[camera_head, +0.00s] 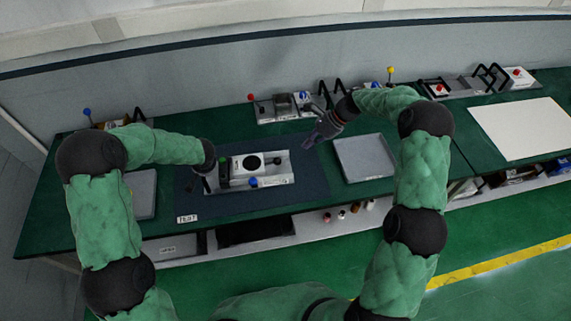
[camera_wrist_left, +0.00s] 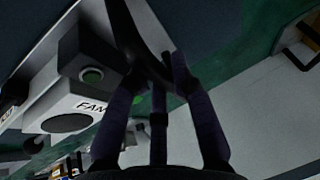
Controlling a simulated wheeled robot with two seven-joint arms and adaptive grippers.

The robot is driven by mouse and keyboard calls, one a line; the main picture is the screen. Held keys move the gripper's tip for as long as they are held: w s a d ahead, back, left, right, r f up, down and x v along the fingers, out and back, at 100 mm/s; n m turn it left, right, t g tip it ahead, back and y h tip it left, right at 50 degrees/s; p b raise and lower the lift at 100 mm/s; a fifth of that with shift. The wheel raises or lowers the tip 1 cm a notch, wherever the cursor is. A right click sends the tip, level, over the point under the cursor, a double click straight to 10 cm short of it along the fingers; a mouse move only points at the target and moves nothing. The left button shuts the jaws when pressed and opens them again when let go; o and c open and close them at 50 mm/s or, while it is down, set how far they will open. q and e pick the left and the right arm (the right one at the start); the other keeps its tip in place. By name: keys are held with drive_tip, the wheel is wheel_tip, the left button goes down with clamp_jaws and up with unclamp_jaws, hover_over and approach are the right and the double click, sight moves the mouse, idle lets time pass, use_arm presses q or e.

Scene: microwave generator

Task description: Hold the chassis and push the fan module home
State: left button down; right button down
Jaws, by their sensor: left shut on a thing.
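The metal chassis (camera_head: 285,178) lies on the dark mat with the pale fan module (camera_head: 238,171) at its left part. My left gripper (camera_head: 206,184) is at the chassis' left end. In the wrist view its fingers (camera_wrist_left: 160,85) are shut on a dark curved bar (camera_wrist_left: 130,35), seemingly a chassis handle. My right gripper (camera_head: 309,143) is above the bench, right of and behind the chassis, apart from it; its jaw opening is too small to tell.
A grey tray (camera_head: 365,158) stands right of the mat (camera_head: 215,205), and another grey tray (camera_head: 141,190) stands left. Units with coloured knobs and black handles (camera_head: 283,107) line the bench's back. A white sheet (camera_head: 525,128) lies at the far right. Small parts sit on the shelf below.

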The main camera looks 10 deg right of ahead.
use_arm(q)
drive_tip(key=shift+s+f, duration=0.25)
drive_tip(key=shift+f, duration=0.05)
drive_tip(key=c, duration=1.1)
unclamp_jaws()
drive_tip(key=shift+o, duration=0.5)
drive_tip(key=shift+w+r, duration=0.1)
drive_tip(key=shift+w, duration=0.1)
drive_tip(key=shift+r, duration=0.1)
drive_tip(key=shift+s+d+r, duration=0.1)
drive_tip(key=shift+r, duration=0.35)
drive_tip(key=v, duration=1.1)
